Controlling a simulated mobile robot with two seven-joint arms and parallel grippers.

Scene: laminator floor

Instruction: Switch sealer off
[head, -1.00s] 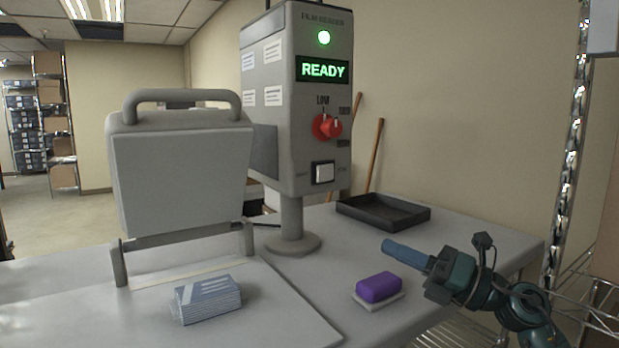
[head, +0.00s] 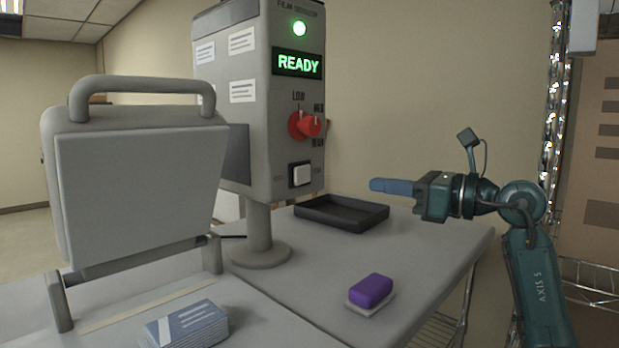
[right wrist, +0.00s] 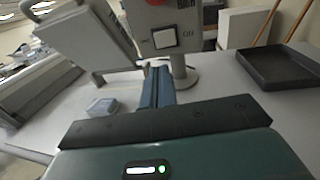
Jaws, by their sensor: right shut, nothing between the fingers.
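The film sealer's grey control box (head: 262,110) stands on a post above the table in the head view. Its green lamp (head: 299,28) is lit and its display (head: 298,64) reads READY. A red knob (head: 305,124) has its pointer near the LOW label. A white rocker switch (head: 301,174) sits low on the panel; it also shows in the right wrist view (right wrist: 164,39). My right gripper (head: 378,185) is shut and empty, to the right of the switch and apart from it, pointing left. My left gripper is not in view.
The sealer's raised lid (head: 140,190) with a handle stands at left. A stack of blue-white packets (head: 187,326) lies below it. A purple block (head: 371,290) on a pale pad and a black tray (head: 342,214) are on the table. A wire rack stands at right.

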